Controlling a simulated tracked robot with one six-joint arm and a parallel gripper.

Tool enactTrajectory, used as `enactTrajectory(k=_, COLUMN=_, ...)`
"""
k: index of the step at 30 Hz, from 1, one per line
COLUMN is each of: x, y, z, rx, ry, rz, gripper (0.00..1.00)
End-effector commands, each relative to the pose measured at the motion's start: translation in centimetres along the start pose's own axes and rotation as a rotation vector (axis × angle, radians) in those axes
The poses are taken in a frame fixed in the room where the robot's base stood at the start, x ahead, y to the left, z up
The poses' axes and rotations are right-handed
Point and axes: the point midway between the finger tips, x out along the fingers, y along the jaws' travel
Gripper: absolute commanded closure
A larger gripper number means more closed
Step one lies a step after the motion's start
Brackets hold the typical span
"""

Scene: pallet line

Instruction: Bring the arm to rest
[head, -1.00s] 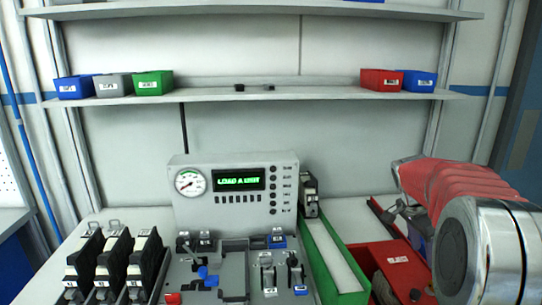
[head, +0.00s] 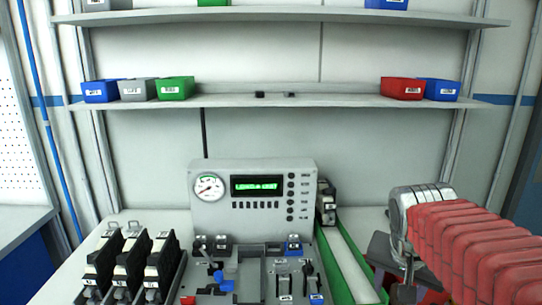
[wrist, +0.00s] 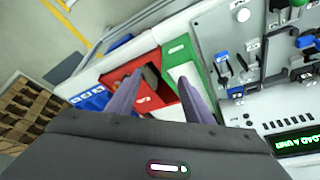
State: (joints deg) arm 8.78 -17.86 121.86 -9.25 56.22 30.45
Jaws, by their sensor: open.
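My arm, in a red ribbed sleeve with a silver joint, reaches in from the right in the head view. My gripper (wrist: 160,80) shows in the wrist view as two purple-grey fingers, spread apart with nothing between them. They hang over the red bin (wrist: 116,73) and near the end of the green tray (wrist: 172,52), seen from above. I cannot tell the exact height. In the head view the fingers cannot be made out clearly.
A grey console (head: 252,199) with a gauge and lit display stands behind the bench fixtures. Several black units (head: 131,262) stand at left. The green tray (head: 347,258) holds a black unit at its far end. Shelves with small bins (head: 174,88) hang above. Wooden pallets (wrist: 28,108) lie on the floor.

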Motion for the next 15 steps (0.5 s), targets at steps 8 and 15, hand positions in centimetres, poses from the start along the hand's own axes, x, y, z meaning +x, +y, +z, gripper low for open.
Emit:
enactTrajectory(k=8, x=-1.8, y=-0.8, z=6.1, rx=-0.229, ry=0.033, rz=-0.096, gripper=0.53)
enactTrajectory(k=15, x=-2.3, y=-1.1, z=11.3, rx=-0.425, ry=0.071, rz=-0.174, gripper=0.53)
